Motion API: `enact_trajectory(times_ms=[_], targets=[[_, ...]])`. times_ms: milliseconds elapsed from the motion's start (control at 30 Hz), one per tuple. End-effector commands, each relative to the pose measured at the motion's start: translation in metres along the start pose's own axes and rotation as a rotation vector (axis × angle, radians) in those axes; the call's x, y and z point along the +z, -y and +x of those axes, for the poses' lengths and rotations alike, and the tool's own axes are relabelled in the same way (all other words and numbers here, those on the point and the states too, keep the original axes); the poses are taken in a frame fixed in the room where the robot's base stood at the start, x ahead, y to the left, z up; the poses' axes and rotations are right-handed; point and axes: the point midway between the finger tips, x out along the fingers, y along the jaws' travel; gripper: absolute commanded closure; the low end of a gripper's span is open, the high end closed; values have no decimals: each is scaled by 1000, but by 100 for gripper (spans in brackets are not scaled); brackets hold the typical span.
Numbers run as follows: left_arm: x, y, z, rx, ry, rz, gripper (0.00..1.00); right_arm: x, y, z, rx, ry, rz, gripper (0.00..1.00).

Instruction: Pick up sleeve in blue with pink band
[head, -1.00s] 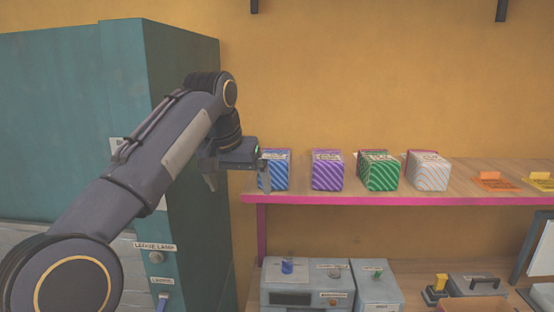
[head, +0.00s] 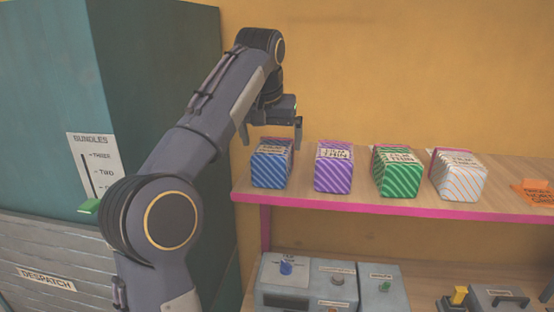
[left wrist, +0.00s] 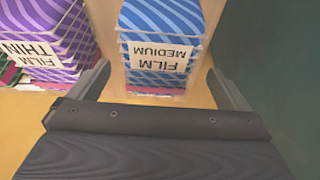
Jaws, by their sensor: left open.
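The blue striped sleeve (head: 272,170) stands at the left end of the shelf. In the left wrist view the blue sleeve (left wrist: 160,25) shows a white label reading "FILM MEDIUM", upside down. My left gripper (head: 272,134) is open and empty, just above the blue sleeve in the head view. In the left wrist view the open fingers of the left gripper (left wrist: 159,70) reach toward the sleeve's labelled face, one on each side, with no visible grip. My right gripper is not in view.
A purple sleeve (head: 333,172) stands close to the right of the blue one, then green (head: 396,176) and white (head: 458,180) sleeves on the pink-edged shelf (head: 400,208). A teal cabinet (head: 185,60) stands at the left. Grey boxes (head: 333,285) sit below the shelf.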

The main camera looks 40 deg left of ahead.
Motion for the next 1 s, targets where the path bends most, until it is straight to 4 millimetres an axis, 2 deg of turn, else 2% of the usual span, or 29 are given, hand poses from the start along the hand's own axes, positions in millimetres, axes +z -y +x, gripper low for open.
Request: enact_trajectory(times_ms=[200,400,1000], targets=[[2,-2,30,0,3,0,2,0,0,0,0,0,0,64],[1,-2,50,1,-1,0,2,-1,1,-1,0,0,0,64],[2,-2,54,1,-1,1,2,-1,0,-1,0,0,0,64]])
